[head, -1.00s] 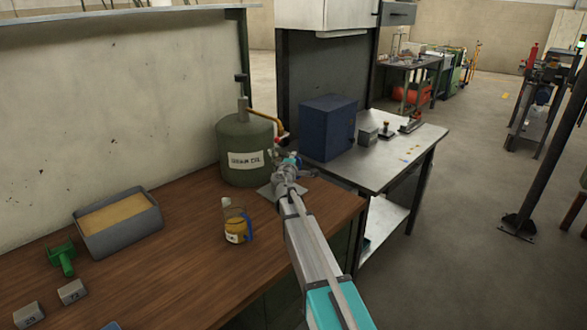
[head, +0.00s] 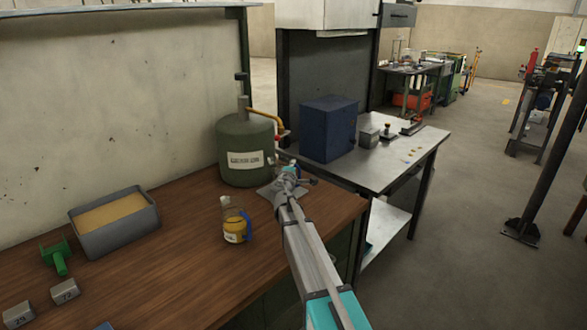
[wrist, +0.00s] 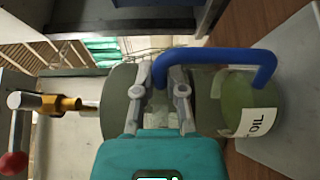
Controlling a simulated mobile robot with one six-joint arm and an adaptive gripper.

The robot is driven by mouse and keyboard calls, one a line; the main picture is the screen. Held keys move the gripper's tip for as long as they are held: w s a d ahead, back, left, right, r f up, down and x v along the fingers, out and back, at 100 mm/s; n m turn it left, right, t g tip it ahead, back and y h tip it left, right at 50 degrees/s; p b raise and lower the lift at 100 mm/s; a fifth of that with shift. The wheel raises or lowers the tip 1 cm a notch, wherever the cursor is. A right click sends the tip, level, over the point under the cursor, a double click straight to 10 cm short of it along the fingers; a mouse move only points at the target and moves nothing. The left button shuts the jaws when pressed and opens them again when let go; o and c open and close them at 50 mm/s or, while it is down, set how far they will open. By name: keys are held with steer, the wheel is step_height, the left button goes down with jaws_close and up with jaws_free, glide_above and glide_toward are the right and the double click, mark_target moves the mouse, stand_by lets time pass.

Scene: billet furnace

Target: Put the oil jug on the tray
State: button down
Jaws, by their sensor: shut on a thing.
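My gripper (wrist: 163,82) is shut on the blue handle of a clear jug (wrist: 238,95) in the wrist view. Its white label shows the word OIL, and that view is turned sideways. A grey flat tray (wrist: 293,125) lies under the jug; I cannot tell whether the two touch. In the head view my gripper (head: 286,180) is over the small grey tray (head: 266,192) in front of the green drum, and the held jug is mostly hidden there. Another jug with yellow oil and a blue handle (head: 233,226) stands upright on the bench, left of my gripper.
The green labelled drum (head: 245,150) with a pump stands just behind the tray. On the wooden bench (head: 165,265) are a grey sand box (head: 115,235), a green tool (head: 56,258) and small grey blocks. A metal table with a blue box (head: 328,130) stands to the right.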

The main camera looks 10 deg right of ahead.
steer(key=shift+f, duration=0.2)
steer(key=c, duration=0.7)
jaws_free()
steer(key=shift+r, duration=0.3)
steer(key=v, duration=1.2)
steer(key=shift+f, duration=0.15)
